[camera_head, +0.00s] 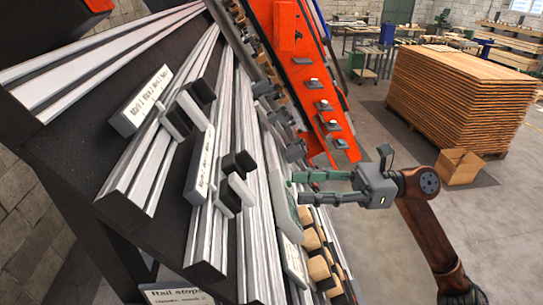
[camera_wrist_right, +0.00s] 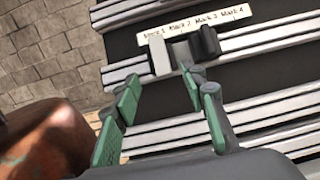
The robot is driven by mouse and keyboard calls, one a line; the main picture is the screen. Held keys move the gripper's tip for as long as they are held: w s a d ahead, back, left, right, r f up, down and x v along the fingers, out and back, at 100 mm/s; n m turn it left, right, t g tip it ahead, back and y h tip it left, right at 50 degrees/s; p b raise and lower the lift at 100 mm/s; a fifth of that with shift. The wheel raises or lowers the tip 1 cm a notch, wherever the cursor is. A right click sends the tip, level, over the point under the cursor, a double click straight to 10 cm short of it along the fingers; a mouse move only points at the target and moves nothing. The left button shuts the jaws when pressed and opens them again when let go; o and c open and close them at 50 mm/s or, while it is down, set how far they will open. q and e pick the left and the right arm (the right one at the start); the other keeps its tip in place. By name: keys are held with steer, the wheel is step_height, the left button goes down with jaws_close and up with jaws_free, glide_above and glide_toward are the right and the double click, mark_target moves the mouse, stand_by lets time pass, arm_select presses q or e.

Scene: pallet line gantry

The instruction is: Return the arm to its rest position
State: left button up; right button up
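My right arm (camera_head: 432,235) comes in from the lower right in the head view. Its right gripper (camera_head: 298,188) points left, with its green-padded fingers spread and nothing seen between them. The fingertips overlap the right side of the rail panel in the picture; I cannot tell whether they touch it. In the right wrist view the right gripper (camera_wrist_right: 160,79) is also open and empty, with its fingers toward a white and black block pair (camera_wrist_right: 182,52) on a rail. My left arm and gripper are not in view.
The dark panel (camera_head: 80,150) carries silver rails, labels and small black and white blocks. An orange beam (camera_head: 300,60) stands behind. Wooden blocks (camera_head: 318,267) sit below the gripper.

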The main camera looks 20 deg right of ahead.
mark_target(247, 190)
steer(key=x, duration=1.1)
steer(key=shift+s+a, duration=0.1)
steer(key=shift+a, duration=0.3)
